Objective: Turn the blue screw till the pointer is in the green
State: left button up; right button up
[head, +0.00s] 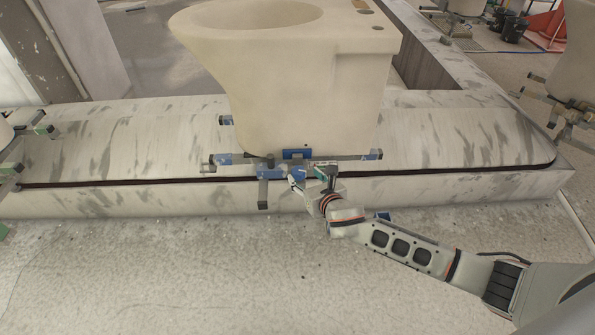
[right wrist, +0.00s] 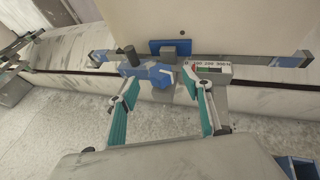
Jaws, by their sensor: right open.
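The blue screw (right wrist: 150,74) shows in the right wrist view as a faceted blue piece with a dark upright peg (right wrist: 127,55) at its left; in the head view it is small (head: 296,173). A white gauge (right wrist: 210,70) with dark numbers and a little red and green is just right of it. The pointer is too small to read. My right gripper (right wrist: 163,80) is open, its teal-padded fingers reaching toward the screw and the gauge's left end. In the head view the right gripper (head: 313,178) is below the clamp bar. I cannot tell whether it touches anything. My left gripper is out of view.
A large cream toilet bowl (head: 300,75) stands above the clamp on the pale streaked carousel (head: 450,145). A blue block (head: 297,154) is at the bowl's foot. Other clamps and bowls show at both sides.

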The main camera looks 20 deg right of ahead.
aim_at(299, 171)
jog(key=b+x, duration=0.1)
jog(key=x, duration=0.1)
jog(key=f+b+x, duration=0.1)
jog(key=x, duration=0.2)
jog(key=shift+w, duration=0.6)
jog(key=shift+r, duration=0.15)
jog(key=c, duration=1.1)
